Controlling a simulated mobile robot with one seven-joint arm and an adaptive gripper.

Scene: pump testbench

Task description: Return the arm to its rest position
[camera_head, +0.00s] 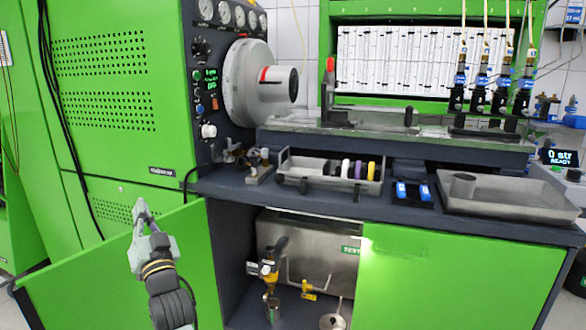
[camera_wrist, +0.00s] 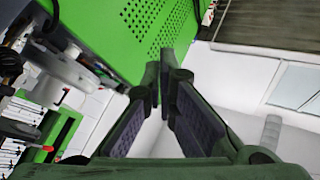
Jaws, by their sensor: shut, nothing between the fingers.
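My gripper (camera_head: 141,207) is at the lower left in the head view, raised in front of the green cabinet and the open left door (camera_head: 120,268). Its fingers point up and hold nothing. In the wrist view the two dark fingers (camera_wrist: 158,75) converge until their tips meet. Behind them are the green perforated panel (camera_wrist: 130,30) and a pale surface. My forearm runs down to the bottom edge of the head view.
The testbench counter holds a metal tray with coloured rings (camera_head: 330,180), blue items (camera_head: 412,191) and an empty grey tray (camera_head: 500,208). The open lower cupboard shows a metal tank (camera_head: 290,245) and yellow valves. The right door (camera_head: 440,280) is closed.

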